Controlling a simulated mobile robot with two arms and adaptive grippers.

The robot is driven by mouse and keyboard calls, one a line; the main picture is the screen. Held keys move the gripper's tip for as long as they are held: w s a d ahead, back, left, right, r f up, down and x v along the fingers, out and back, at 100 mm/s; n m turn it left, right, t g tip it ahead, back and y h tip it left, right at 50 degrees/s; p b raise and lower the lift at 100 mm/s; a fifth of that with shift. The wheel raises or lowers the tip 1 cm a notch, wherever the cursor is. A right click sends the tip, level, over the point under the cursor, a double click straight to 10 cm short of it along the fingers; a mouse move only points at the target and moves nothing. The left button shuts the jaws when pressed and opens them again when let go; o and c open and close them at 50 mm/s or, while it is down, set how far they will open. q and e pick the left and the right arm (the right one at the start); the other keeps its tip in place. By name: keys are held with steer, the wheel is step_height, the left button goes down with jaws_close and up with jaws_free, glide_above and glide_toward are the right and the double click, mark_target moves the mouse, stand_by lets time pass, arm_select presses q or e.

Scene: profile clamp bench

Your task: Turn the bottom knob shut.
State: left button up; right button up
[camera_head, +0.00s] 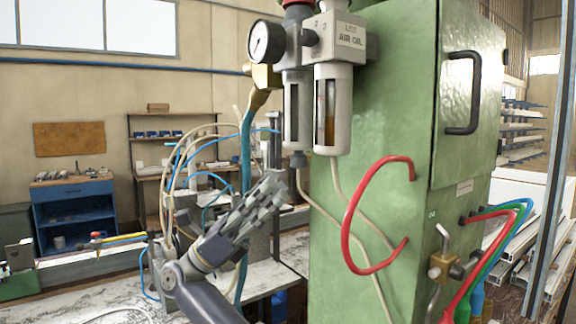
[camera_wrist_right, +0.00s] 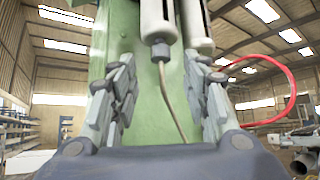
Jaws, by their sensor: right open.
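The bottom knob (camera_head: 299,159) is a small dark grey knob under the left bowl (camera_head: 297,115) of the air filter unit. In the right wrist view the knob (camera_wrist_right: 160,50) hangs below a pale bowl (camera_wrist_right: 157,18), with a thin tube below it. My right gripper (camera_head: 272,190) points up and to the right, with its fingertips just below and left of the knob. In the right wrist view my right gripper (camera_wrist_right: 163,85) is open and empty, and the knob shows beyond and between its fingertips. Contact is not visible. My left gripper is not in view.
The green cabinet (camera_head: 380,200) stands close on the right. A second bowl (camera_head: 332,110) hangs beside the first, and a pressure gauge (camera_head: 266,42) sits above left. A red hose loop (camera_head: 352,235) sticks out from the cabinet. Pale hoses run below the bowls.

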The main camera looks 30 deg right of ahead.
mark_target(299, 161)
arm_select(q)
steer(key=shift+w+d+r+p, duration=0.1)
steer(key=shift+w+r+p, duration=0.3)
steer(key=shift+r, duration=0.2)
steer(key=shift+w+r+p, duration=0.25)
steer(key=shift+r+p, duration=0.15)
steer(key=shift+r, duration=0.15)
arm_select(e)
steer(key=x, duration=0.5)
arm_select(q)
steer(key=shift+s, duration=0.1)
arm_select(e)
steer(key=shift+c, duration=0.9)
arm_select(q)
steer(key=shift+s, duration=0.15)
arm_select(e)
jaws_close()
